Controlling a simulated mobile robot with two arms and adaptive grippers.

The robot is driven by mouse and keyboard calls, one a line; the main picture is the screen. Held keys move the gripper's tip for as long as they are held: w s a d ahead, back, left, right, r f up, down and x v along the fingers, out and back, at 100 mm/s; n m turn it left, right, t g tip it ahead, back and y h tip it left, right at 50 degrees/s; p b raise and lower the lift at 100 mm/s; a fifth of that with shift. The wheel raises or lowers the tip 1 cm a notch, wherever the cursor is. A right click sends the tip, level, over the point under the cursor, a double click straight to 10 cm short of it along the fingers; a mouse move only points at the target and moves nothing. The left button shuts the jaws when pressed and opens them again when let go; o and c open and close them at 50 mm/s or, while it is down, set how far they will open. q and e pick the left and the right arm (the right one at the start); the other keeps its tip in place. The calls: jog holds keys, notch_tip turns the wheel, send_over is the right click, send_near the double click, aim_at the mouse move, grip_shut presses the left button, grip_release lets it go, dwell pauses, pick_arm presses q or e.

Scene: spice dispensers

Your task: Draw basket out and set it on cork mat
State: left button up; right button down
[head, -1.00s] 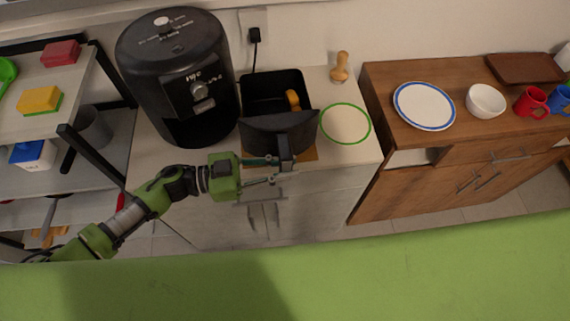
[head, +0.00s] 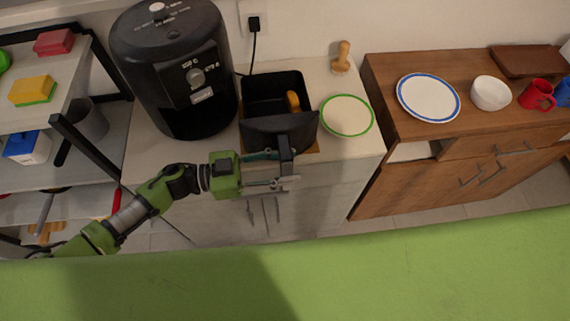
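The black basket (head: 262,128) is out of the air fryer (head: 172,75), just to its right, with its open top up and an orange-yellow item (head: 292,101) inside. A narrow edge of the tan cork mat (head: 312,149) shows beside and below the basket's front; the basket hides the rest. I cannot tell whether the basket touches the mat or hangs just above it. My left gripper (head: 287,169) comes from the left with its fingers on either side of the basket's front handle (head: 285,147), and holds it. My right gripper is not in view.
A green-rimmed plate (head: 347,116) lies close to the basket's right, with a wooden pestle-like thing (head: 341,58) behind it. A shelf rack (head: 85,150) stands at the left. A wooden cabinet (head: 385,110) with dishes stands at the right.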

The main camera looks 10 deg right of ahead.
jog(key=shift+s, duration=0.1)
pick_arm(q)
jog(key=shift+a+f, duration=0.1)
jog(key=shift+f, duration=0.1)
jog(key=a, duration=1.1)
jog(key=shift+s+a+r, duration=0.2)
jog(key=shift+s+a, duration=0.15)
jog(key=shift+a, duration=0.05)
jog(key=shift+s+f, duration=0.1)
